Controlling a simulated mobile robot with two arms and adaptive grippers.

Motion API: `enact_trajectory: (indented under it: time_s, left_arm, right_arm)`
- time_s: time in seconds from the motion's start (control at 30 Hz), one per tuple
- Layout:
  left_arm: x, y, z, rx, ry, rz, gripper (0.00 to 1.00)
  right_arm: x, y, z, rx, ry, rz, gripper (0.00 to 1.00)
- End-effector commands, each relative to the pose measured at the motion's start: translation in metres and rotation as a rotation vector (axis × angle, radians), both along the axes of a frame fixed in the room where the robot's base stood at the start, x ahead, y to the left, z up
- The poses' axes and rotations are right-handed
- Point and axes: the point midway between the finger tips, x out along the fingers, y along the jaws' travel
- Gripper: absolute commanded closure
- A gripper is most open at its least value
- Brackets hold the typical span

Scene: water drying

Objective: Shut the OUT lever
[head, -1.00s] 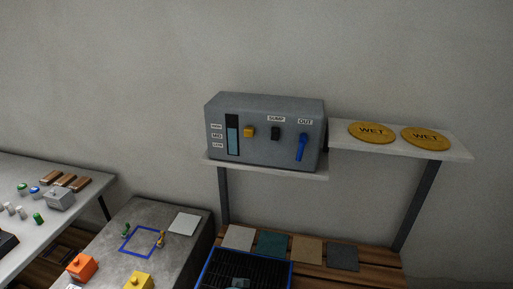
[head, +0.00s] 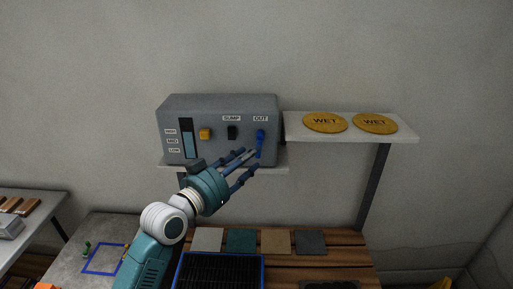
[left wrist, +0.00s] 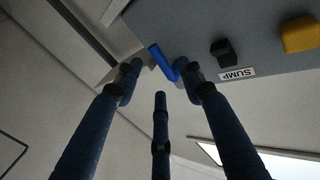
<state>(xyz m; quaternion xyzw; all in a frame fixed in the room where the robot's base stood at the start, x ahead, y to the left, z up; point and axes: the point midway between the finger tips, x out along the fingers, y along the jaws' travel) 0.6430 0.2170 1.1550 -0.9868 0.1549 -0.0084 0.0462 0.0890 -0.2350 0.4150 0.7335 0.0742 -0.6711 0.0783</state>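The blue OUT lever (head: 260,139) is on the right of the grey control box (head: 218,105), under its OUT label, its handle pointing down. My left gripper (head: 251,162) is raised in front of the box, its fingers reaching toward the lever's lower end. In the left wrist view the three fingers (left wrist: 162,78) are spread and hold nothing. The lever (left wrist: 163,63) shows there between the two upper fingertips, close to the right one; I cannot tell whether they touch. My right gripper is not in view.
A black SUMP knob (head: 232,132) and a yellow knob (head: 205,134) sit left of the lever. Below are a dark blue-edged tray (head: 220,270) and several coloured squares (head: 276,241).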

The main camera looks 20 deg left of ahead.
Motion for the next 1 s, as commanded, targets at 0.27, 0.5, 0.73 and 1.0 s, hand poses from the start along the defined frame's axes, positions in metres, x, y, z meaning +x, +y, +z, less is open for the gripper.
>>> enact_trajectory:
  time_s: [0.27,0.5,0.73,1.0]
  left_arm:
    - [0.037,-0.012,0.0,-0.001,0.003,0.0,0.61]
    - [0.042,-0.014,-0.001,0.001,0.003,0.0,0.61]
    - [0.042,-0.014,-0.001,0.001,0.003,0.0,0.79]
    - [0.042,-0.014,-0.003,-0.006,0.002,0.0,1.0]
  right_arm:
    - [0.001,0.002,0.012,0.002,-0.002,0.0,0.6]
    - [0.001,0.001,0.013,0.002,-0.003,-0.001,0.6]
    - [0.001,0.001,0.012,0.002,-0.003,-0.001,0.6]
    - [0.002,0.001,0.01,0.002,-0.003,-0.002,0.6]
